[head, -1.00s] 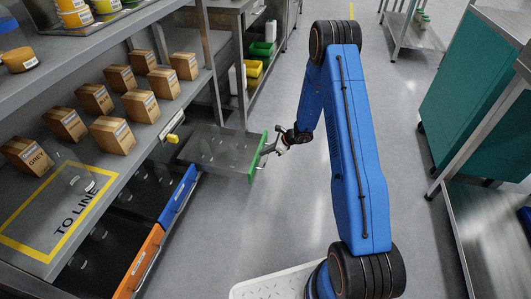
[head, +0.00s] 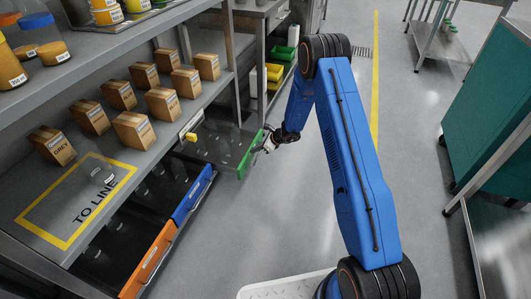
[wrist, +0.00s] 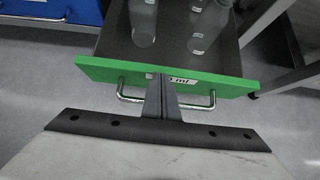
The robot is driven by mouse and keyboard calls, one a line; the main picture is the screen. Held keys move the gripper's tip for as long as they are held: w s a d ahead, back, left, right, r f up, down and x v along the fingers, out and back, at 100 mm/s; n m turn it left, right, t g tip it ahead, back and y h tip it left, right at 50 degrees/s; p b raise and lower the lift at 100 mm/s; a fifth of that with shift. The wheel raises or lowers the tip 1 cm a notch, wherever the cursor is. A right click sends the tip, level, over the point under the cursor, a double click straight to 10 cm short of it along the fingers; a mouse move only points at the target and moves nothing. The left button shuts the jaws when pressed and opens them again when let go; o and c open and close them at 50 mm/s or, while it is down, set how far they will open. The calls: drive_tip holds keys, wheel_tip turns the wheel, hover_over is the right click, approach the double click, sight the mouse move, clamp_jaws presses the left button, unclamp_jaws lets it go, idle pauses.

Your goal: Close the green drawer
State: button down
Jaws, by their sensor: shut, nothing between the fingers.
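The green drawer (head: 250,154) is part open. Its green front stands out from the shelf unit, farther out than the blue and orange fronts. My gripper (head: 268,141) is at the outer face of that front. In the wrist view the green front (wrist: 105,70) spans the picture, with a metal bar handle (wrist: 200,104) and a small label. My gripper (wrist: 163,80) is shut and empty, its fingers crossing the middle of the handle and their tips at the front by the label. Clear bottles (wrist: 212,25) stand inside the drawer. Whether the tips touch the front is hard to tell.
The blue drawer (head: 192,194) and orange drawer (head: 152,262) sit to the near side. Cardboard boxes (head: 132,130) stand on the shelf above. A yellow bin (head: 274,72) and green bin (head: 283,53) are farther back.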

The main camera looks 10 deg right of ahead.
drive_tip(key=w+a, duration=0.2)
drive_tip(key=a, duration=0.2)
drive_tip(key=w+a, duration=0.3)
drive_tip(key=a, duration=0.1)
drive_tip(key=w+a, duration=0.2)
drive_tip(key=a, duration=0.3)
drive_tip(key=shift+w, duration=0.2)
drive_tip(key=shift+w+a+r, duration=0.1)
drive_tip(key=shift+w+a, duration=0.2)
drive_tip(key=shift+a, duration=0.05)
